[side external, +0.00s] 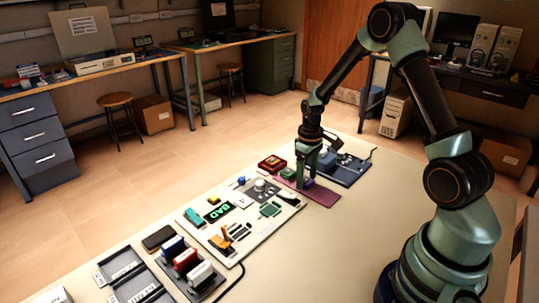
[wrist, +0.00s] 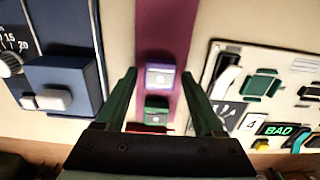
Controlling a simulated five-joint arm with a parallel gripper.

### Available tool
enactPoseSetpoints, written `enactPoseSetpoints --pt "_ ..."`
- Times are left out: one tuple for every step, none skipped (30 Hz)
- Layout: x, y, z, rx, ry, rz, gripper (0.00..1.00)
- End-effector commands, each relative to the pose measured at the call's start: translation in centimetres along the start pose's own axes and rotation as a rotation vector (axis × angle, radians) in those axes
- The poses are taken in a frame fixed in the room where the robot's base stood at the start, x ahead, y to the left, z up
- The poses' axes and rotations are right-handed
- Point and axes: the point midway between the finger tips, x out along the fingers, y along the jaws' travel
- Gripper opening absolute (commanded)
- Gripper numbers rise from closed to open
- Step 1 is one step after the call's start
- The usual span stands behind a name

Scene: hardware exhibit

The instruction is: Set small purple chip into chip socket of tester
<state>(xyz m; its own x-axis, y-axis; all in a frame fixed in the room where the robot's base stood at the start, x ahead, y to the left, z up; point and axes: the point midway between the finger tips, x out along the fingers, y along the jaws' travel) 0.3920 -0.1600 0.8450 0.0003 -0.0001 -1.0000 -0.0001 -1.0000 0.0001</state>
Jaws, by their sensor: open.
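The small purple chip (wrist: 160,79) lies on a dark purple strip (wrist: 166,30), with a pale square on its top. My gripper (wrist: 159,73) is open above it, one finger to each side, with no visible grip on the chip. In the side view my gripper (side external: 307,184) points down at the purple strip (side external: 325,194) and largely hides the chip. The tester appears to be the white panel (side external: 188,213) with a lit green "BAD" display (side external: 217,212); it also shows in the wrist view (wrist: 237,58). I cannot tell which fitting on it is the chip socket.
A green block (wrist: 157,110) and a red block, mostly hidden in the wrist view, sit in line with the chip; the red one (side external: 272,163) shows in the side view. A blue device (wrist: 62,80) stands beyond the strip. A rack of colored blocks (side external: 187,265) stands front left.

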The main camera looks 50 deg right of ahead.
Motion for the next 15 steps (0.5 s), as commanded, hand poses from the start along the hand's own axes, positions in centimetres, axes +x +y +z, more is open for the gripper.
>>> enactPoseSetpoints --pt "0.0 0.0 -0.01 0.0 0.0 0.0 0.7" --pt "-0.01 0.0 -0.01 0.0 0.0 0.0 0.7" --pt "-0.01 0.0 -0.01 0.0 0.0 0.0 0.7" --pt "-0.01 0.0 -0.01 0.0 0.0 0.0 0.7" --pt "-0.01 0.0 0.0 0.0 0.0 0.0 0.7" --pt "-0.01 0.0 0.0 0.0 0.0 0.0 0.7" --pt "-0.02 0.0 0.0 0.0 0.0 0.0 0.7" --pt "-0.02 0.0 0.0 0.0 0.0 0.0 0.7" --pt "-0.02 0.0 0.0 0.0 0.0 0.0 0.58" --pt "-0.02 0.0 0.0 0.0 0.0 0.0 0.47" --pt "-0.02 0.0 0.0 0.0 0.0 0.0 0.36" --pt "-0.02 0.0 0.0 0.0 0.0 0.0 0.2" --pt "-0.02 0.0 0.0 0.0 0.0 0.0 0.09" --pt "-0.02 0.0 0.0 0.0 0.0 0.0 0.02" --pt "-0.03 0.0 0.0 0.0 0.0 0.0 0.02"
